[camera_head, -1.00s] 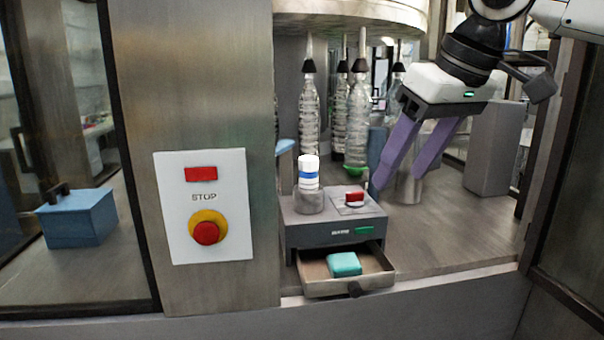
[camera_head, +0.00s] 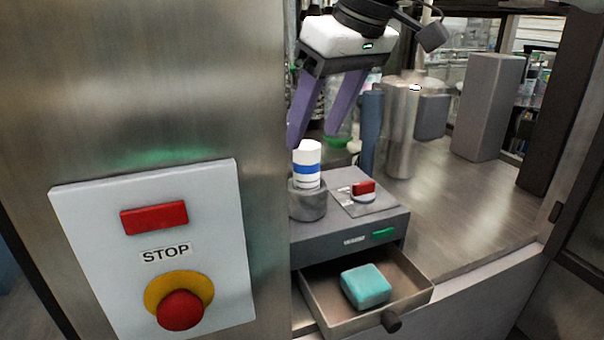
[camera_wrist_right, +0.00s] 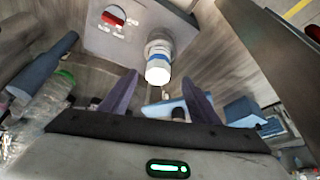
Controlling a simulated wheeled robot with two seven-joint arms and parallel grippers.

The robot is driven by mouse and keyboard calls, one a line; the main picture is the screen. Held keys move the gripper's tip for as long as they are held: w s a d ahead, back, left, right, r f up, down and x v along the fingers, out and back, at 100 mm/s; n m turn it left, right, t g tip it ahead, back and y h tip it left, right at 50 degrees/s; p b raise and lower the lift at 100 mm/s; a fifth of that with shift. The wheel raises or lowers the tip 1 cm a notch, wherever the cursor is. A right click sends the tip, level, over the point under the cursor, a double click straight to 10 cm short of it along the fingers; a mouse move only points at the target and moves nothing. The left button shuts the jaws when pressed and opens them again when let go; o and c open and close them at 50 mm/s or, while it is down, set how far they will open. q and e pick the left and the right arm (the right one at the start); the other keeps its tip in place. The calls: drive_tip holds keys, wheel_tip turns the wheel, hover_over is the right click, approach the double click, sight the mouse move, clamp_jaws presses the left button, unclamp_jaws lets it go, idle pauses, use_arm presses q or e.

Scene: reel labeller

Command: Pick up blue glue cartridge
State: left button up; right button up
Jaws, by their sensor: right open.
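The blue glue cartridge (camera_head: 307,168), white with a blue band, stands upright in a round grey holder (camera_head: 307,203) on a grey box. Its lower end is hidden in the holder. My right gripper (camera_head: 313,138), with purple fingers, is open and empty just above and behind the cartridge, pointing down. In the right wrist view the white end of the cartridge (camera_wrist_right: 158,70) shows between the two fingertips (camera_wrist_right: 160,82), with no clear contact. My left gripper is out of view.
The grey box has a red switch (camera_head: 363,188) and an open drawer (camera_head: 400,280) with a teal block (camera_head: 366,286). A stop panel (camera_head: 150,270) is on the metal post at left. A metal cylinder (camera_head: 403,130) and grey block (camera_head: 488,105) stand behind. The counter at right is clear.

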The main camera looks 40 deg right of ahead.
sight(309, 145)
drive_tip(key=x, duration=0.6)
drive_tip(key=shift+w+d+f, duration=0.2)
drive_tip(key=shift+f, duration=0.05)
drive_tip(key=c, duration=1.3)
